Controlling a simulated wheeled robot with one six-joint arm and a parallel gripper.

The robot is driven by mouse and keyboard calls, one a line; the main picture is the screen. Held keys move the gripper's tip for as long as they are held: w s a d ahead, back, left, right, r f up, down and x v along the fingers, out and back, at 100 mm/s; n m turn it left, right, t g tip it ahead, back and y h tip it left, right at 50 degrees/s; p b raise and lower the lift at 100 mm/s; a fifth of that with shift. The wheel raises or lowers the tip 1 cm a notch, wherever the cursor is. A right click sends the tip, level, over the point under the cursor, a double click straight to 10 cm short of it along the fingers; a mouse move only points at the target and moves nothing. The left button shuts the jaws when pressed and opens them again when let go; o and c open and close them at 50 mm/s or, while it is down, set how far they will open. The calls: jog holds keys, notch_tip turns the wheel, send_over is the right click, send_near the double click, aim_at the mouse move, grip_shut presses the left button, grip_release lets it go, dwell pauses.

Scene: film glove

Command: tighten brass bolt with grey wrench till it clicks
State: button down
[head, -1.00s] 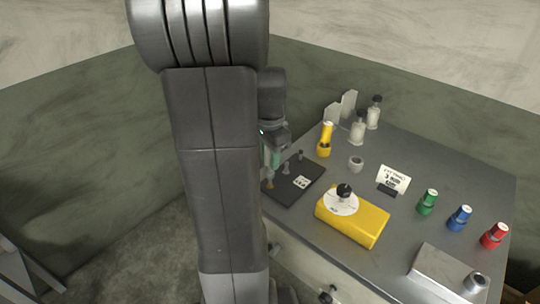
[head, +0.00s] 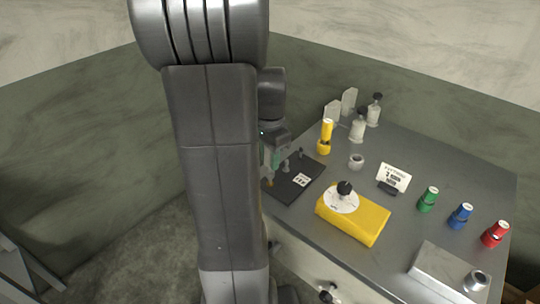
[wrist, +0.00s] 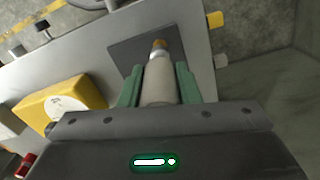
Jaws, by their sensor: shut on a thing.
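My gripper (wrist: 159,72) has green fingers shut on the grey wrench (wrist: 158,88), a thick pale grey cylinder pointing away from the wrist camera. The brass bolt (wrist: 158,44) shows just beyond the wrench's far end, over the dark plate (wrist: 130,50). I cannot tell whether the wrench is seated on the bolt. In the head view my arm hides most of the wrench, and my gripper (head: 272,156) is over the left part of the dark plate (head: 290,190). A bit of brass (head: 268,183) shows low beside my arm.
Small grey posts (head: 300,155) stand on the plate near my gripper. A yellow box (head: 365,222) with a white dial and black knob is to the right. A small sign (head: 393,177), a yellow bottle (head: 325,138) and coloured bottles stand farther off.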

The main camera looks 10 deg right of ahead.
jog(key=shift+f, duration=0.35)
dwell(0.3)
jog(key=shift+m, duration=2)
jog(key=shift+m+p, duration=0.45)
jog(key=shift+m, duration=1.65)
jog(key=shift+w+r+p, duration=0.1)
jog(key=shift+r+p, duration=0.8)
jog(key=shift+r, duration=0.25)
jog(key=shift+r+p, duration=1.7)
jog(key=shift+r, duration=0.35)
